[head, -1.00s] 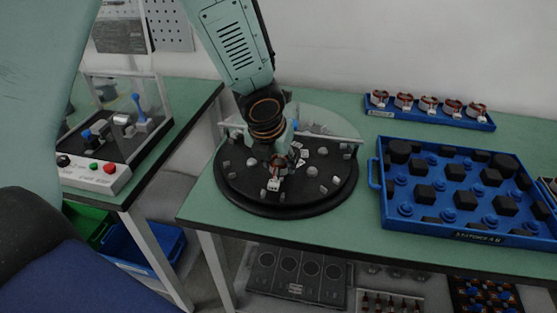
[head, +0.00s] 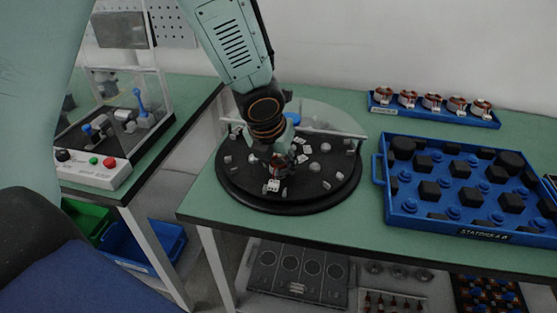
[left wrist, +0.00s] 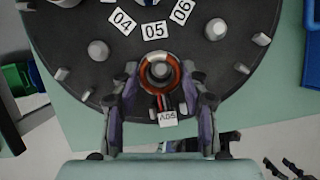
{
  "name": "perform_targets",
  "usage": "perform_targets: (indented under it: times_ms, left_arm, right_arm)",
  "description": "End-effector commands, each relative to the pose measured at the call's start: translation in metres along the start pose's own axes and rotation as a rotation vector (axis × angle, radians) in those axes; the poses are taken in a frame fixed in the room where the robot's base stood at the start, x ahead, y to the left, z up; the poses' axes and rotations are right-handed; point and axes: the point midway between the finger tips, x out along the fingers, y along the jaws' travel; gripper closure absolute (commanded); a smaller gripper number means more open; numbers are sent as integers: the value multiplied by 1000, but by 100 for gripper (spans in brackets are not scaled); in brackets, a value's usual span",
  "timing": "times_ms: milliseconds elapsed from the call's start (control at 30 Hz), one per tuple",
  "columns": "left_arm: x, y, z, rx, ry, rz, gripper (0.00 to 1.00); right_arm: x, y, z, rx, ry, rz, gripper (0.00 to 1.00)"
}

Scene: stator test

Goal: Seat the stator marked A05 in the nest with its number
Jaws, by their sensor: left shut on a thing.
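The stator marked A05 (left wrist: 175,75), an orange-brown copper ring with a white tag (left wrist: 167,119), is between the fingers of my left gripper (left wrist: 160,88). The fingers are shut on it from both sides. It is at the black round plate (head: 285,207), directly in front of the card 05 (left wrist: 155,30). A grey round post top (left wrist: 160,70) shows inside the ring; I cannot tell whether the ring is fully down. In the head view the left gripper (head: 278,160) partly hides the stator. My right gripper is not in view.
Cards 04 (left wrist: 122,21) and 06 (left wrist: 181,11) flank card 05. Grey posts (left wrist: 98,50) stand around the plate, with a clear shield behind it. A blue tray of black blocks (head: 378,195) and a rack of stators (head: 440,113) are at right. A test station (head: 95,172) is at left.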

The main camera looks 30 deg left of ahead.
Motion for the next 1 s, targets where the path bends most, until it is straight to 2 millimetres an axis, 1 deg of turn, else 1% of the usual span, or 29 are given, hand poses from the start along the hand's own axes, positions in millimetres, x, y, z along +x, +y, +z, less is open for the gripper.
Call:
perform_targets:
  times_ms: [400,667,700,1000]
  left_arm:
    - [8,-2,0,0,-1,0,92]
    - [9,-2,0,0,-1,0,92]
    - [9,-2,0,0,-1,0,54]
    - [9,-2,-1,0,-1,0,29]
  right_arm:
    - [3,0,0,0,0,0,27]
    - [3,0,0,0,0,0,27]
    - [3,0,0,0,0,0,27]
    - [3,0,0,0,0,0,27]
